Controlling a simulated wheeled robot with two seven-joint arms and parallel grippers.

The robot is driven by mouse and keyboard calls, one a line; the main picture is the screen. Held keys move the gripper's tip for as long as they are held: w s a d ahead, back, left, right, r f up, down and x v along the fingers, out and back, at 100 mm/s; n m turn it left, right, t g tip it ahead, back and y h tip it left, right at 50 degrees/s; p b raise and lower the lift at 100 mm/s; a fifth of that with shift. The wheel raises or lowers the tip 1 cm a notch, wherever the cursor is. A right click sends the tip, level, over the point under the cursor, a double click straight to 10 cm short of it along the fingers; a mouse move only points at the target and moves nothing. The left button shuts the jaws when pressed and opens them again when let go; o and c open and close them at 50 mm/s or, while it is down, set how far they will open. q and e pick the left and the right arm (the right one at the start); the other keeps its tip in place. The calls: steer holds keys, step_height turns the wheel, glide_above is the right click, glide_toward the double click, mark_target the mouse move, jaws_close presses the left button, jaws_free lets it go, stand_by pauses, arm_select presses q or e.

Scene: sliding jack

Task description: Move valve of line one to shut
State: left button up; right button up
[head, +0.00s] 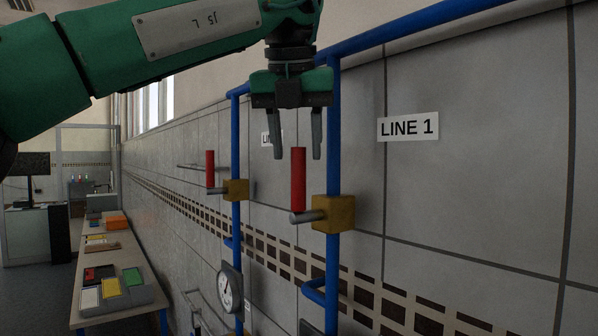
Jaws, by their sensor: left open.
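The line one valve has a yellow block (334,213) on a vertical blue pipe, with a red handle (298,180) that stands upright from a grey stem. A "LINE 1" sign (408,128) is on the wall to its right. My left gripper (297,148) points down just above the red handle, its fingers open and spread to either side of the handle's top in the picture. I cannot tell whether the fingers are level with the handle in depth. My right gripper is not in view.
A second valve with an upright red handle (210,168) and yellow block (236,190) is farther left on another blue pipe. A round gauge (230,289) hangs below it. A long table (112,262) with coloured items runs along the wall at left.

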mark_target(298, 174)
arm_select(q)
steer(key=shift+p+x, duration=0.7)
steer(key=shift+x, duration=2.05)
steer(key=shift+c, duration=0.2)
jaws_close()
